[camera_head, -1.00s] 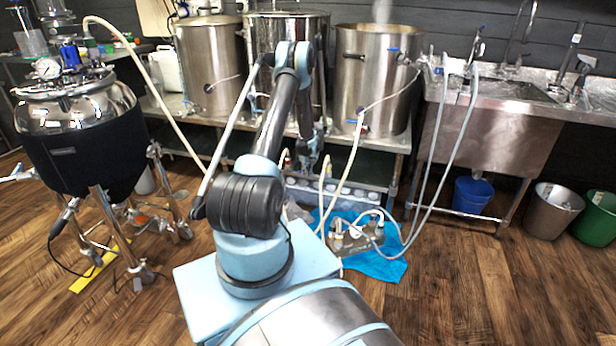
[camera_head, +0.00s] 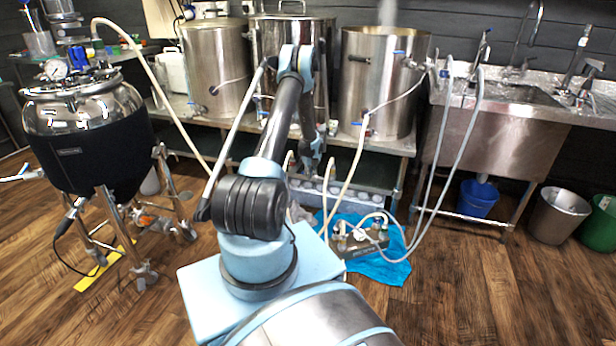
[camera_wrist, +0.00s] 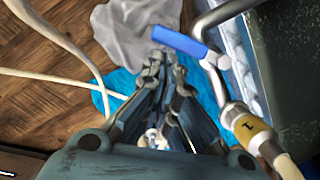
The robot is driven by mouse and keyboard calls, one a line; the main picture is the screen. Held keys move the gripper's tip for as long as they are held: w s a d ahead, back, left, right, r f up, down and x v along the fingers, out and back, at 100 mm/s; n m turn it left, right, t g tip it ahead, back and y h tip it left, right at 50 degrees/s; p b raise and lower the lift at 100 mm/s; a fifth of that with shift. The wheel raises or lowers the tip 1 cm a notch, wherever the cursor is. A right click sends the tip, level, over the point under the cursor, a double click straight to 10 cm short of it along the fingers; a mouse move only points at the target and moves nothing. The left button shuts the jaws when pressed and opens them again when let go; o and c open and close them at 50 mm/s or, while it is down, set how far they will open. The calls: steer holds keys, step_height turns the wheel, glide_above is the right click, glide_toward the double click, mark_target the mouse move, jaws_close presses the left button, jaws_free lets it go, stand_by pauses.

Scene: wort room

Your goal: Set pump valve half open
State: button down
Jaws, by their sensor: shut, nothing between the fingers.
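In the wrist view a bent silver pipe carries a valve with a blue lever (camera_wrist: 180,42) and a yellow-tan labelled collar (camera_wrist: 254,130). My gripper (camera_wrist: 160,62) is shut and empty. Its fingertips appear just below the lever's left end in the picture; I cannot tell whether they touch it. In the head view my gripper (camera_head: 309,160) hangs in front of the kettle stand, partly hidden by my arm. The pump unit (camera_head: 362,240), with pale hoses on it, sits on a blue cloth on the floor. The lever by my gripper is not clear in the head view.
Three steel kettles (camera_head: 378,85) stand on a metal table behind my arm. A jacketed tank (camera_head: 95,150) on legs stands left. A sink (camera_head: 500,130) with a blue bucket (camera_head: 477,199) below is right. Loose hoses (camera_head: 357,165) hang near the pump. Wooden floor is free front right.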

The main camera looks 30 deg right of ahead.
steer(key=s+r, duration=0.6)
steer(key=r, duration=0.4)
steer(key=w+n+t, duration=0.1)
steer(key=w+n, duration=0.6)
steer(key=n, duration=1)
steer(key=w+n, duration=0.7)
steer(key=n, duration=1)
step_height(320, 180, down, 9)
steer(key=shift+s+d+f+h, duration=0.15)
steer(key=shift+s+d+h, duration=0.15)
steer(key=shift+s+d, duration=0.1)
